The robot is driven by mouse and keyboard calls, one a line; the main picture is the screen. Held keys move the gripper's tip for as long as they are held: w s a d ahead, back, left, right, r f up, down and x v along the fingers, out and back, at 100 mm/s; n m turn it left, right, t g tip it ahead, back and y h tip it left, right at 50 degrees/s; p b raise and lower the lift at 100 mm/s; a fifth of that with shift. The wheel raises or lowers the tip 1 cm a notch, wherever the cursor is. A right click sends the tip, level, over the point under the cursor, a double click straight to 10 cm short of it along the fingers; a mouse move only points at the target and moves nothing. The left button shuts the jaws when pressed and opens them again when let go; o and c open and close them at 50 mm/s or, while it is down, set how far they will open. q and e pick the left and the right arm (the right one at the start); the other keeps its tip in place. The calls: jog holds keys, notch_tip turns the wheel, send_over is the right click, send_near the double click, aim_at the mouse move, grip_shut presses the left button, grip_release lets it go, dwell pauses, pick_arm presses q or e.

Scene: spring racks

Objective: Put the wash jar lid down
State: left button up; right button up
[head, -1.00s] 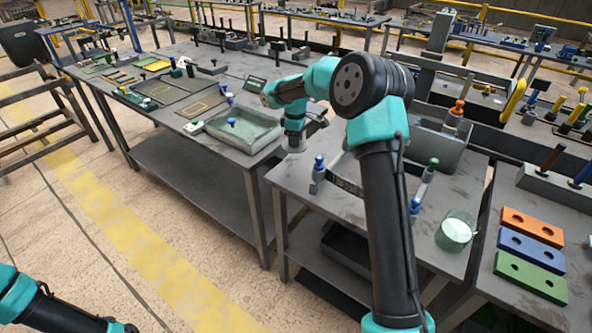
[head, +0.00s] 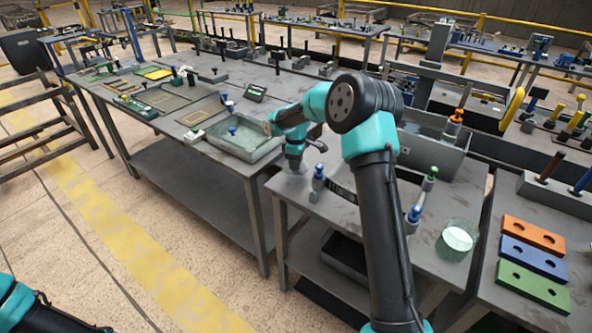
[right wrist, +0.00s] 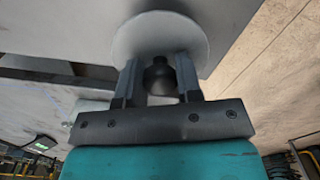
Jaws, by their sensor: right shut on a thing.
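My right gripper (head: 293,155) points down over the back left corner of the near grey table. In the right wrist view, its two fingers (right wrist: 158,82) are shut on the dark knob of the wash jar lid (right wrist: 145,30), a round light grey disc. In the head view, the lid (head: 291,168) shows small under the gripper, close to the tabletop; I cannot tell whether it touches. A clear glass jar (head: 457,239) with white contents, likely the wash jar, stands at the table's right side, apart from the gripper. My left gripper is out of view.
A rack with blue-topped posts (head: 318,178) stands right of the gripper. A shallow tray of liquid (head: 262,152) lies on the adjoining left table. A grey bin (head: 443,157) stands behind. Orange, blue and green blocks (head: 530,262) lie at the right.

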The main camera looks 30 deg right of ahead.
jog(key=shift+f, duration=1.85)
jog(key=shift+f, duration=0.1)
jog(key=o, duration=0.9)
jog(key=shift+o, duration=0.2)
notch_tip(320, 180, up, 12)
jog(key=shift+r, duration=0.15)
